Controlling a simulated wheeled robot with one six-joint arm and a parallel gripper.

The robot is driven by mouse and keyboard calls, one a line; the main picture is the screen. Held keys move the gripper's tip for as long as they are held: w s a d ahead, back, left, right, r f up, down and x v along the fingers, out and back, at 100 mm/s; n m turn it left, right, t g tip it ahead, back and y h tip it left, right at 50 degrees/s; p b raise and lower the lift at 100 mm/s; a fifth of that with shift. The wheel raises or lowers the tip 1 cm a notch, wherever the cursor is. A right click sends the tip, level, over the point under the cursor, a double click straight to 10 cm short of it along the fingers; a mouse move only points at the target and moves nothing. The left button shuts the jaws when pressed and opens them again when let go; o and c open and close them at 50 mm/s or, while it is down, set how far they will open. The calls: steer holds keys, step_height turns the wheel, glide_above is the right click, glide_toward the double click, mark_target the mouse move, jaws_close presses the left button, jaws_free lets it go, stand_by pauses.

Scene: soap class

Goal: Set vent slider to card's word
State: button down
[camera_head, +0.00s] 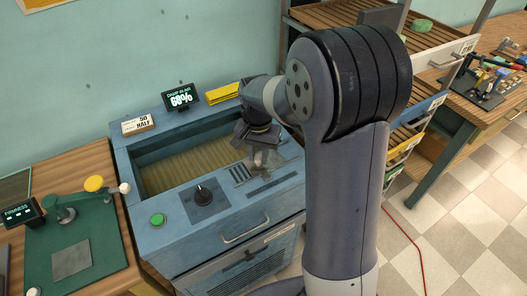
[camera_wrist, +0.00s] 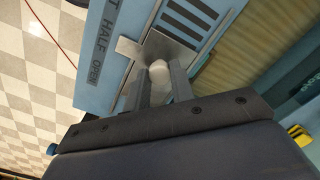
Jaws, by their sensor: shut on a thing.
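The vent slider (camera_wrist: 160,76) shows in the wrist view as a pale rounded knob on a thin metal plate (camera_wrist: 132,47). My gripper (camera_wrist: 161,84) is shut on the knob, one finger on each side. Beside the slider, lettering on the blue panel reads "HALF" (camera_wrist: 95,40) and "OPEN", with a "T" ending a cut-off word. The plate's corner lies beside "HALF". In the head view my gripper (camera_head: 262,156) is down at the right of the cabinet top, partly hiding the slider. A small card (camera_head: 138,124) on the cabinet's back left corner appears to read "HALF" below smaller, unclear lettering.
The blue cabinet (camera_head: 222,222) has slotted vents (camera_head: 241,173), a black dial (camera_head: 203,194), a green button (camera_head: 157,219) and an open bin. A display (camera_head: 180,97) behind reads 68%. A green mat (camera_head: 98,252) with a lever lies left. A rack and workbench stand right.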

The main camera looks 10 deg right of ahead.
mark_target(259, 158)
steer(key=c, duration=1.2)
jaws_free()
steer(key=shift+r, duration=0.1)
step_height(259, 158, up, 11)
steer(key=shift+f, duration=0.2)
